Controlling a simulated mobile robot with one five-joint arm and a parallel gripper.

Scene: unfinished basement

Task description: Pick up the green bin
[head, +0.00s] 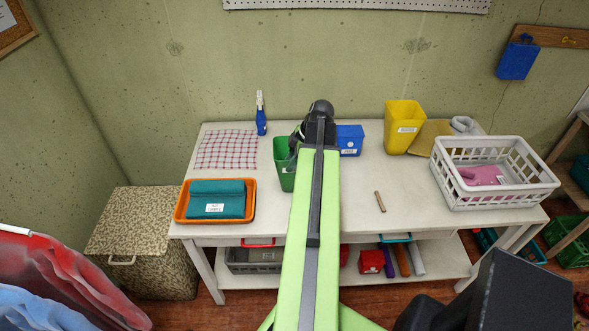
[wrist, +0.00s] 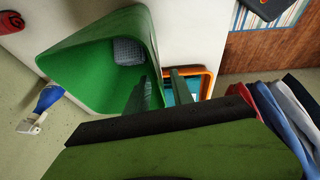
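The green bin (head: 283,176) stands on the white table, partly hidden behind my arm in the head view. In the wrist view the green bin (wrist: 90,75) is large and close, with its open mouth facing the camera. My gripper (wrist: 160,76) is at the bin's near side wall. One finger shows against the inside of the bin and the other outside it, with the wall between them. A gap shows between the outer finger and the wall. In the head view my gripper (head: 299,137) is over the bin's right edge, mostly hidden by my arm.
An orange tray (head: 179,208) with a teal folded cloth (head: 217,190) is to the left. A blue bin (head: 350,139), yellow bin (head: 403,126) and white basket (head: 495,196) are to the right.

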